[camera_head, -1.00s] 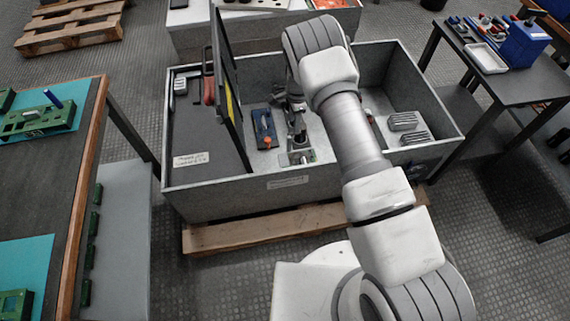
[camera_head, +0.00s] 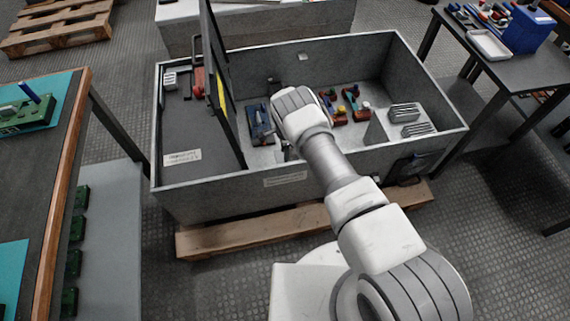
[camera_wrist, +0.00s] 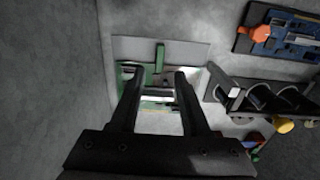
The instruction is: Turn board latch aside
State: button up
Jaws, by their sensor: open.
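In the wrist view a small green bar, seemingly the board latch (camera_wrist: 160,57), lies across the edge of a grey plate (camera_wrist: 190,50). A green circuit board (camera_wrist: 155,106) shows in the opening below it, partly covered by my fingers. My gripper (camera_wrist: 159,76) is open and empty. Its two dark fingertips lie on either side of the latch's lower end; I cannot tell whether they touch anything. In the head view my arm hides the latch and most of the gripper.
A blue unit with an orange knob (camera_wrist: 260,33) and a dark rack of round parts (camera_wrist: 262,97) lie right of my gripper. In the head view, the grey bin (camera_head: 230,190) has high walls, and a tall black panel (camera_head: 225,90) stands left of my arm.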

notch_tip(320, 180, down, 7)
jog(key=shift+r+b, duration=0.2)
jog(key=shift+b, duration=0.95)
grip_shut()
